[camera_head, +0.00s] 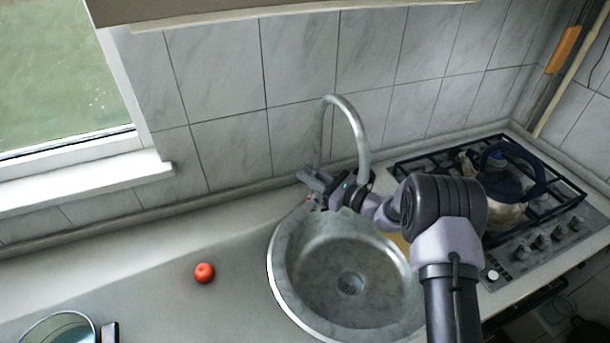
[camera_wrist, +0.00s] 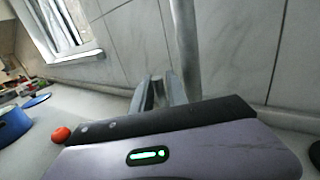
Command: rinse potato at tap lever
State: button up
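A small round red thing (camera_head: 204,273), perhaps the potato, lies on the counter left of the sink; it also shows in the wrist view (camera_wrist: 61,135). The tap (camera_head: 352,125) has a tall curved spout over the back of the sink, also seen in the wrist view (camera_wrist: 186,45). My gripper (camera_head: 312,180) is at the tap's base, well away from the red thing. In the wrist view its fingers (camera_wrist: 158,92) show a narrow gap beside the spout. The tap lever is not clearly visible, and I cannot tell whether the fingers touch it. No running water is visible.
The round metal sink (camera_head: 278,270) looks empty. A pot (camera_head: 60,329) stands at the front left; a blue vessel (camera_wrist: 13,126) shows in the wrist view. A kettle (camera_head: 508,190) stands on the gas hob (camera_head: 540,240) at right. The counter around the red thing is clear.

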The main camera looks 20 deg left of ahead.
jog(key=shift+w+a, duration=0.25)
jog(key=shift+a, duration=0.45)
grip_shut()
dwell(1.0)
